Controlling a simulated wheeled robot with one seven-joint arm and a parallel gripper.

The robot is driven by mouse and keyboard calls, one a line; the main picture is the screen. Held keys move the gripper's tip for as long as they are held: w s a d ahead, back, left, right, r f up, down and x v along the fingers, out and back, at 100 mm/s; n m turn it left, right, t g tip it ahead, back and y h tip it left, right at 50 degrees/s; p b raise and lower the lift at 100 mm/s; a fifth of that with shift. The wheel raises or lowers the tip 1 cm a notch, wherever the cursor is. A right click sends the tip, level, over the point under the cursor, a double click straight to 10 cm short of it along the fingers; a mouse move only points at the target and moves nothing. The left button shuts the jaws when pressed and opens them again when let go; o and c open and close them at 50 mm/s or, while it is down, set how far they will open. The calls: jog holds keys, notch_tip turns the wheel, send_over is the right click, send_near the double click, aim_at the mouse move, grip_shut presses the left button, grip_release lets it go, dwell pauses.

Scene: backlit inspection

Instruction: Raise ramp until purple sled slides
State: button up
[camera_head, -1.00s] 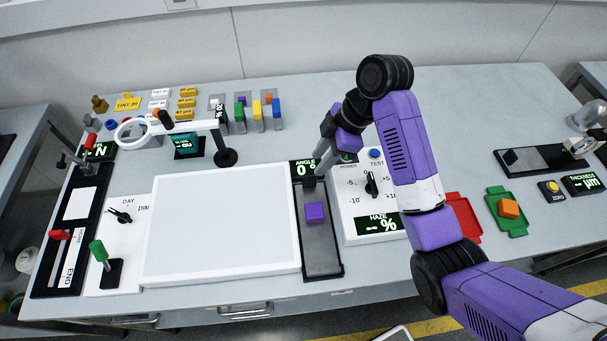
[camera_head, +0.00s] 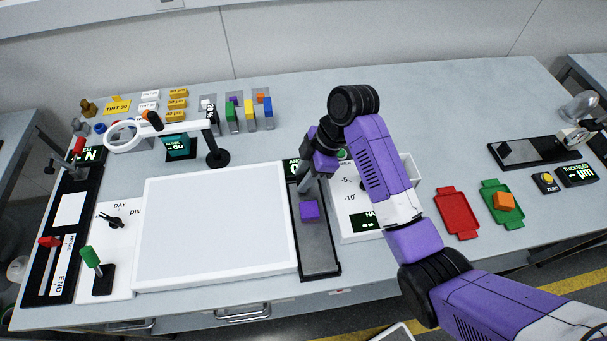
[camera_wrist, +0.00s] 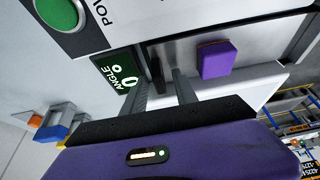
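The ramp (camera_head: 319,252) is a dark-framed grey strip lying flat, right of the white light panel. The purple sled (camera_head: 309,210) is a small block resting on its upper half; it also shows in the wrist view (camera_wrist: 217,60). The angle display (camera_wrist: 120,80) at the ramp's far end reads 0°. My gripper (camera_head: 303,188) is low over the ramp's far end, just beyond the sled and apart from it. In the wrist view my gripper (camera_wrist: 165,75) has its two fingers apart, with a dark upright piece by the tips. Contact with that piece is unclear.
The white light panel (camera_head: 217,225) lies left of the ramp. A red tray (camera_head: 457,212) and a green tray (camera_head: 490,190) with an orange block lie further right. A magnifier stand (camera_head: 217,158) rises behind the panel.

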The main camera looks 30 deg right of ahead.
jog(key=shift+c, duration=0.4)
grip_shut()
dwell(0.9)
